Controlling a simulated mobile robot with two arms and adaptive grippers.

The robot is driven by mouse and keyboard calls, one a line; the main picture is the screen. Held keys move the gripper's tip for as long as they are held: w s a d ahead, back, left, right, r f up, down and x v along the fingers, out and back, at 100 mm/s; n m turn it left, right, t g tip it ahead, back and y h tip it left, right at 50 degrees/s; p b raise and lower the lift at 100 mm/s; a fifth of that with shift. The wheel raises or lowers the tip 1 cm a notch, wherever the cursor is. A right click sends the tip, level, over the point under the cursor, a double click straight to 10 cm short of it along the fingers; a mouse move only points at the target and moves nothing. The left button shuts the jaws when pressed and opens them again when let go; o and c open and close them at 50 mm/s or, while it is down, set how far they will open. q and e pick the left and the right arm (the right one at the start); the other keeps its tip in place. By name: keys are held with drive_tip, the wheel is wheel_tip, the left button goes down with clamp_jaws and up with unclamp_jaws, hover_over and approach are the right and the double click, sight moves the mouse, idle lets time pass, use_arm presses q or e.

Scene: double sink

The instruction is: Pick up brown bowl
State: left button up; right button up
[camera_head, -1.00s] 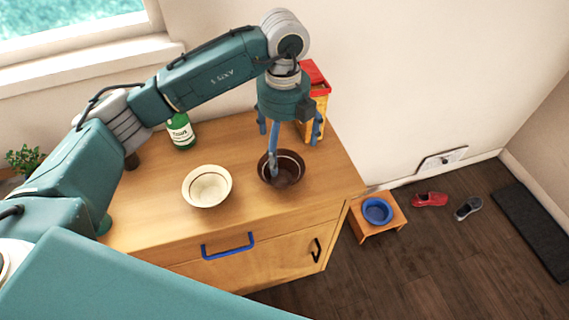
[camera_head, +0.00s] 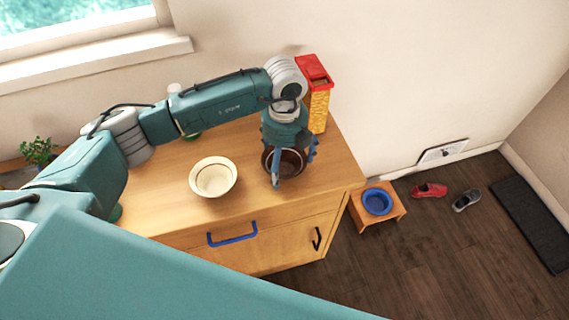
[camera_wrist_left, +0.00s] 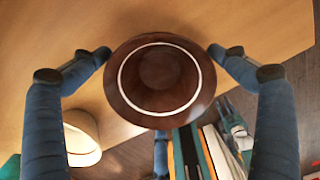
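The brown bowl (camera_head: 291,158) with a white ring inside stands on the wooden cabinet top near its right end. My left gripper (camera_head: 290,166) is low over it, fingers pointing down and spread around it, partly hiding it. In the left wrist view the bowl (camera_wrist_left: 160,108) is centred. The left gripper (camera_wrist_left: 159,54) is open there, with fingertips on both sides of the rim and a third finger partly hidden behind the bowl. Whether any finger touches the rim, I cannot tell.
A cream bowl (camera_head: 214,178) stands left of the brown bowl. A yellow box with a red top (camera_head: 317,95) stands behind, close to my gripper. The wooden cabinet top (camera_head: 150,210) is bare at front left. A blue bowl (camera_head: 377,201) sits on a low stool to the right.

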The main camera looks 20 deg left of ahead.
sight(284, 169)
use_arm(q)
drive_tip(key=c, duration=0.7)
use_arm(e)
drive_tip(key=shift+s, duration=0.45)
use_arm(q)
drive_tip(key=shift+r, duration=0.1)
drive_tip(key=shift+r, duration=0.35)
wheel_tip(284, 169, up, 18)
drive_tip(key=b, duration=0.4)
drive_tip(key=s+a+f+n, duration=0.1)
drive_tip(key=s+n, duration=0.3)
drive_tip(key=n, duration=0.6)
drive_tip(key=s+a+f+n, duration=0.1)
drive_tip(key=s+f+n, duration=0.3)
drive_tip(key=n, duration=0.6)
drive_tip(key=s+a+f+n, duration=0.2)
drive_tip(key=s+n, duration=0.4)
drive_tip(key=n, duration=0.4)
drive_tip(key=shift+f, duration=0.25)
use_arm(e)
drive_tip(key=f, duration=0.3)
drive_tip(key=shift+w+f, duration=0.3)
